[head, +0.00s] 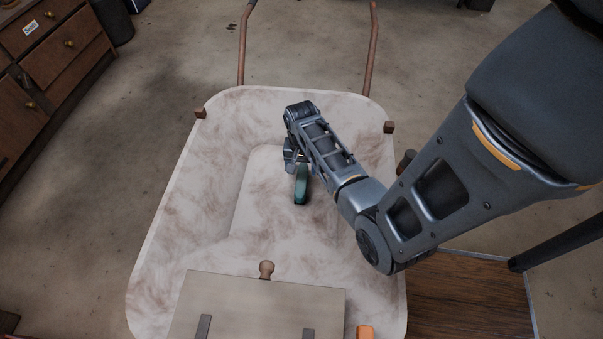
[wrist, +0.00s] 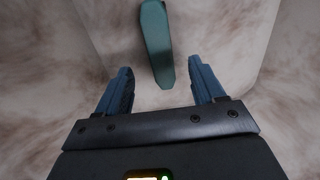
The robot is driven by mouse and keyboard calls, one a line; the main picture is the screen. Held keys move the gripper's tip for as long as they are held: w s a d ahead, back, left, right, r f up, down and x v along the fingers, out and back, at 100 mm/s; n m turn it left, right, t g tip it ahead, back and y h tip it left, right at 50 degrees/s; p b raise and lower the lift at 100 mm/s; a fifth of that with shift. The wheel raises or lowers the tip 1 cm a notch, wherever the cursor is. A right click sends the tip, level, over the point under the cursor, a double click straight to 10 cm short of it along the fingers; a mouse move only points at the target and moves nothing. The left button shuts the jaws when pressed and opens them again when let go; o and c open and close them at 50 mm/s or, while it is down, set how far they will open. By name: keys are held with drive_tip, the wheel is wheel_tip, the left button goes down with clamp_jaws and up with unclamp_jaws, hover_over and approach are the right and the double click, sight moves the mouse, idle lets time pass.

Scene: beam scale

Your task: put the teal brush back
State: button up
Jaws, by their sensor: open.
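The teal brush (head: 301,186) lies in the pale, brown-smudged wheelbarrow tray (head: 178,235), beside the end of my arm. In the wrist view the brush (wrist: 156,40) is a long teal shape running from the top edge down to between my two blue fingers. My gripper (wrist: 160,72) is open, with a finger on each side of the brush's near end. I cannot tell how far above the brush the fingertips are. In the head view my gripper (head: 291,155) is partly hidden by my wrist.
A board (head: 255,305) with a round wooden knob (head: 266,269) lies across the tray's near end. An orange block (head: 365,332) is at its right. A dark wooden surface (head: 470,295) is at lower right. A drawer cabinet (head: 50,50) stands at upper left.

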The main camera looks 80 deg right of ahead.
sight(302, 180)
drive_tip(key=a, duration=0.2)
drive_tip(key=a+r+n+h, duration=0.1)
drive_tip(key=a, duration=0.1)
drive_tip(key=a+r+n+t, duration=0.1)
drive_tip(key=a, duration=0.1)
drive_tip(key=shift+w+a+r, duration=0.1)
drive_tip(key=shift+w+r, duration=0.05)
drive_tip(key=shift+r, duration=0.05)
drive_tip(key=s+a+r+n+t+h, duration=0.1)
drive_tip(key=a+r+n+t, duration=0.2)
drive_tip(key=a, duration=0.4)
drive_tip(key=s+a+r+n+t+h, duration=0.1)
drive_tip(key=s+a+r+n+t, duration=0.2)
drive_tip(key=a, duration=0.4)
drive_tip(key=s+a+r+n+t+y, duration=0.1)
drive_tip(key=s+a+r+n+t, duration=0.1)
drive_tip(key=r, duration=0.7)
drive_tip(key=s+a+r+n+t+y, duration=0.1)
drive_tip(key=s+a+r+n+t, duration=0.1)
drive_tip(key=r, duration=0.7)
drive_tip(key=s+a+r+n+t+y, duration=0.1)
drive_tip(key=s+a+r+n+t, duration=0.1)
drive_tip(key=a+r+n+t, duration=0.2)
drive_tip(key=a+r+n, duration=0.1)
drive_tip(key=a+r, duration=0.2)
drive_tip(key=r, duration=0.2)
drive_tip(key=shift+s+a, duration=0.2)
drive_tip(key=shift+a, duration=0.15)
drive_tip(key=shift+r+p, duration=0.1)
drive_tip(key=shift+p, duration=0.25)
